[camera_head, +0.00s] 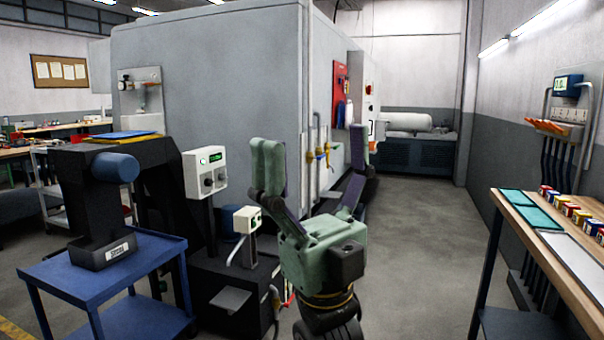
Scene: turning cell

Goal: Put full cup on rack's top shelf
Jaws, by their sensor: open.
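My gripper (313,152) is in the middle of the camera_head view, its fingers pointing up and spread wide apart. Nothing shows between the fingers; behind them is the large grey machine cabinet. I cannot make out a full cup in this view. No rack can be told for certain. A light grey shelved unit (54,206) stands at the left, partly hidden behind dark machine parts. A blue two-level cart (160,247) stands at the lower left, with a black labelled bin (103,256) on its top.
A large grey machine (210,75) fills the middle back. A black machine with a white control box (205,172) stands left of my gripper. A wooden bench (540,240) with teal mats and small coloured boxes runs along the right. The floor between gripper and bench is clear.

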